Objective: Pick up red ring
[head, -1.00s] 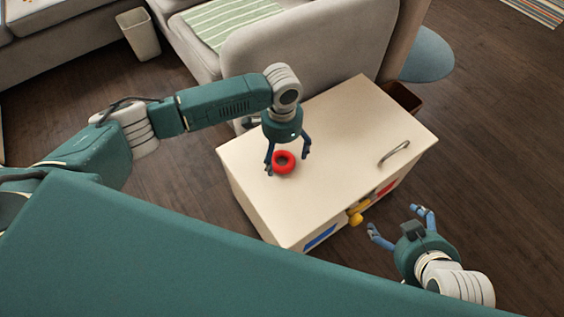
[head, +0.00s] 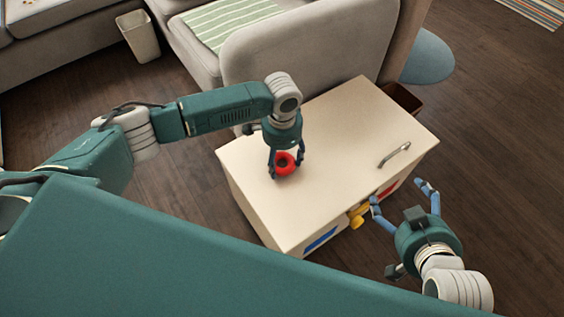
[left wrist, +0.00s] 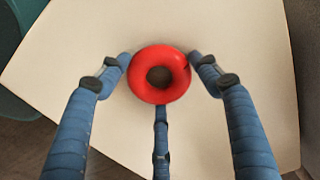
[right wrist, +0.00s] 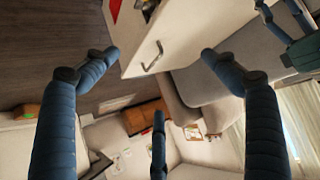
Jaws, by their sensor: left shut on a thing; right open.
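The red ring (head: 286,169) is at the left part of the cream cabinet top (head: 335,140). My left gripper (head: 286,166) points down at it and is shut on it, with fingers at both sides. In the left wrist view the red ring (left wrist: 160,60) sits between the blue fingertips, its dark hole facing the camera. I cannot tell whether the ring is clear of the cabinet top. My right gripper (head: 402,192) is open and empty near the cabinet's front right side. In the right wrist view nothing is between its fingers (right wrist: 158,55).
A metal handle (head: 394,154) stands on the right of the cabinet top. A yellow piece (head: 358,213), a blue panel (head: 320,239) and a red panel (head: 388,187) are on the cabinet front. A grey sofa (head: 300,55) stands close behind. The rest of the top is clear.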

